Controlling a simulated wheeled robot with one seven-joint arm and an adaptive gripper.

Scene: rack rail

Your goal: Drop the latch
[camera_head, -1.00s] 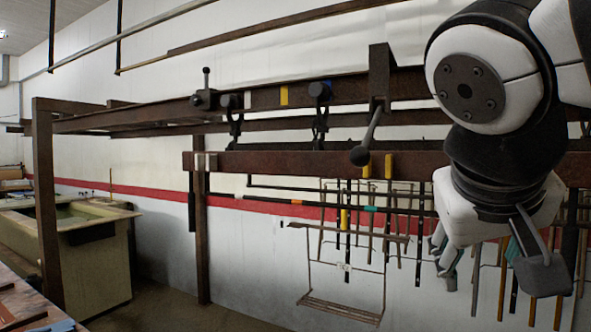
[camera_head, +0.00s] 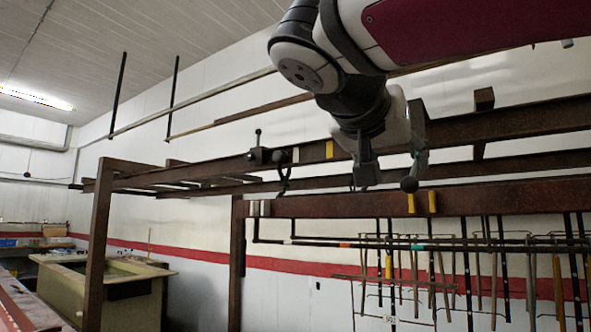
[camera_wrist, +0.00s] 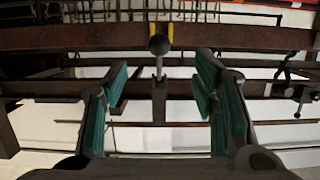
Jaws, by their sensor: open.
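A lever with a dark ball knob (camera_head: 409,184) stands at the rack's front rail (camera_head: 320,203), just above two yellow marks. In the wrist view the knob (camera_wrist: 159,45) and its thin rod are centred between my fingers, the knob slightly beyond the tips. My gripper (camera_head: 393,172) points down from above and is open; it also shows in the wrist view (camera_wrist: 162,78) with green pads apart on both sides. No contact with the lever is visible. The lever's pivot is partly hidden by my gripper in the head view.
Another lever with an upright handle (camera_head: 257,140) sits farther left on the back rail (camera_head: 225,165). Several rods and hanging frames (camera_head: 440,260) are below the front rail. A trough (camera_head: 125,280) stands at the lower left. Long overhead bars run behind my arm.

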